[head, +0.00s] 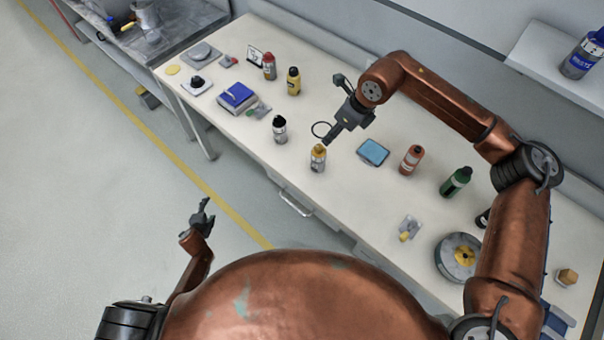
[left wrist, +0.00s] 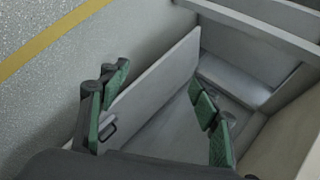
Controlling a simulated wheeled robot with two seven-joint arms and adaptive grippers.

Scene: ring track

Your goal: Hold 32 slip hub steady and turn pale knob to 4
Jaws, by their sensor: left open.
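No label reading 32 or 4 is legible, so I cannot tell for sure which thing is the slip hub. A round grey drum with a yellow centre (head: 459,256) lies on the table at the lower right, partly behind my right arm. A small yellowish knob-like block (head: 567,277) sits to its right. My left gripper (head: 203,213) is open and empty, away from the table over the floor; its green finger pads show apart in the left wrist view (left wrist: 162,112).
The long white table (head: 240,140) bears several bottles, including a yellow-capped one (head: 318,158) below my right gripper, a blue box (head: 373,152) and a dark-blue block (head: 237,97). A shelf (head: 545,50) hangs at the upper right. Open floor (head: 90,180) lies left.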

